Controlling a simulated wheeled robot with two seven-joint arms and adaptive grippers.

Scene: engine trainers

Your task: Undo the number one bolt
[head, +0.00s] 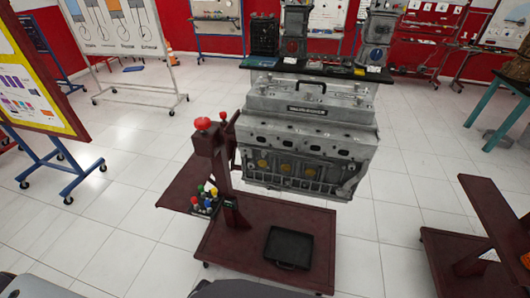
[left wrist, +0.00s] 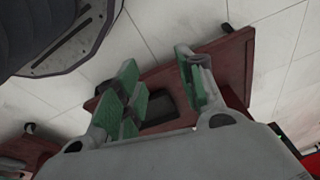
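A grey engine block (head: 300,150) with a handle on top is mounted on a dark red wheeled stand (head: 225,240) in the head view. Small fasteners show on its upper face, but they are too small to tell which is the number one bolt. My left gripper (left wrist: 158,72) shows in the left wrist view with its green-padded fingers spread apart and nothing between them. Behind the fingers lie the red stand base and the dark case on it. Neither gripper shows in the head view.
A black case (head: 289,247) lies on the stand base. Coloured-handled tools (head: 205,198) sit in a holder beside the post. Another red stand (head: 480,260) is at the right. A dark table (head: 320,69) with engine parts stands behind the engine. White tiled floor is free at the left.

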